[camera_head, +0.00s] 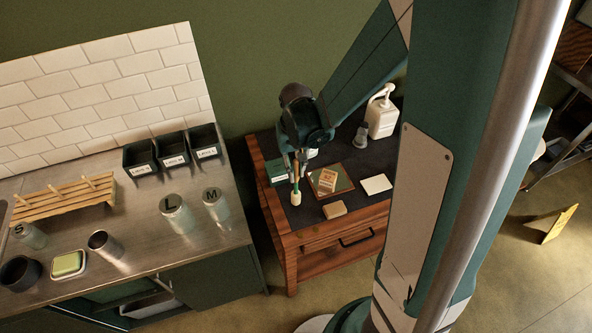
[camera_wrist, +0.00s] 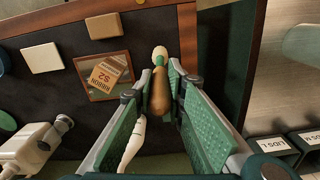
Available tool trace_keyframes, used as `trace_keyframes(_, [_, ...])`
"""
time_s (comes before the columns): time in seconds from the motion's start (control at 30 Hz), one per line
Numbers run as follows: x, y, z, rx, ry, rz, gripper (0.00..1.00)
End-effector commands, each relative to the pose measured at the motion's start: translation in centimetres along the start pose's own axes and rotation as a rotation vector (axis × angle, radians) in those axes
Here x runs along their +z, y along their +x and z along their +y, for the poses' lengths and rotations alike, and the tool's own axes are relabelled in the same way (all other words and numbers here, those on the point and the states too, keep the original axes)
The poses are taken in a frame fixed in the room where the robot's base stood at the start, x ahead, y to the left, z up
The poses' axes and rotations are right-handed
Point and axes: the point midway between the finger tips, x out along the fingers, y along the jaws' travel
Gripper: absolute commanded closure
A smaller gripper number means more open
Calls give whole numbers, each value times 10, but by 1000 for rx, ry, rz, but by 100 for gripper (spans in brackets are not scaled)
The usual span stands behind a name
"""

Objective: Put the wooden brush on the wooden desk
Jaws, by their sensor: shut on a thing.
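The wooden brush (camera_wrist: 161,95) has a brown handle, a green neck and a pale round tip. My gripper (camera_wrist: 160,82) is shut on its handle, with a finger on each side. In the head view the brush (camera_head: 296,194) hangs roughly upright below my gripper (camera_head: 296,165), pale end down. It is over the left part of the wooden desk (camera_head: 291,262), which has a dark top and a drawer. I cannot tell whether the tip touches the top. Part of the handle is hidden by the fingers.
On the desk are a green box (camera_head: 277,172), a framed card (camera_head: 330,180), a white card (camera_head: 376,184), a tan block (camera_head: 335,210) and a white pump jug (camera_head: 382,112). Left is a steel counter (camera_head: 130,232) with canisters and dark bins. Little top is clear near the brush.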

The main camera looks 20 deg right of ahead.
Motion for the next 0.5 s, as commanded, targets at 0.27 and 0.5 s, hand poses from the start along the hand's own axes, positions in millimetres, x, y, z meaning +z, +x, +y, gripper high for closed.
trace_keyframes(0.27, [0,1,0,0,0,0,99])
trace_keyframes(0.5, [0,4,0,0,0,0,83])
